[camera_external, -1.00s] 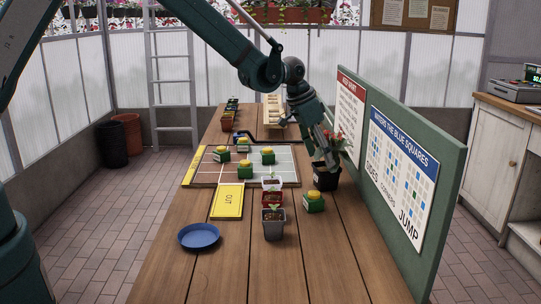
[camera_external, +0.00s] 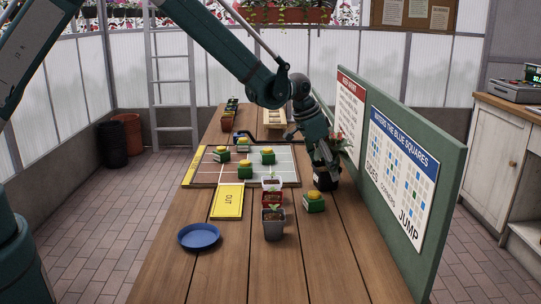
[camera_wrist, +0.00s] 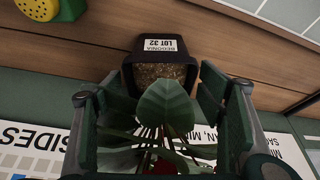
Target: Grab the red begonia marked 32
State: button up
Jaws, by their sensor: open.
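The begonia sits in a black pot (camera_wrist: 162,62) with a white label reading "BEGONIA LOT 32" in the wrist view. Its green leaves (camera_wrist: 165,104) and a bit of red flower (camera_wrist: 163,166) lie between my fingers. In the external view the pot (camera_external: 326,178) stands on the table beside the green board, its plant mostly hidden behind my gripper. My gripper (camera_wrist: 162,108) is open, with one finger on each side of the plant and the pot just beyond the fingertips. In the external view my gripper (camera_external: 327,163) points down over the pot.
The green sign board (camera_external: 440,165) stands close on the right. A green and yellow block (camera_external: 314,203) sits just left of the pot. Small pots (camera_external: 273,222), a blue plate (camera_external: 199,236) and a checkered board (camera_external: 204,168) are farther left. The front table is clear.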

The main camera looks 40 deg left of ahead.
dwell(0.4)
jog(key=c, duration=1.1)
jog(key=shift+r+p, duration=0.6)
jog(key=shift+r, duration=4.45)
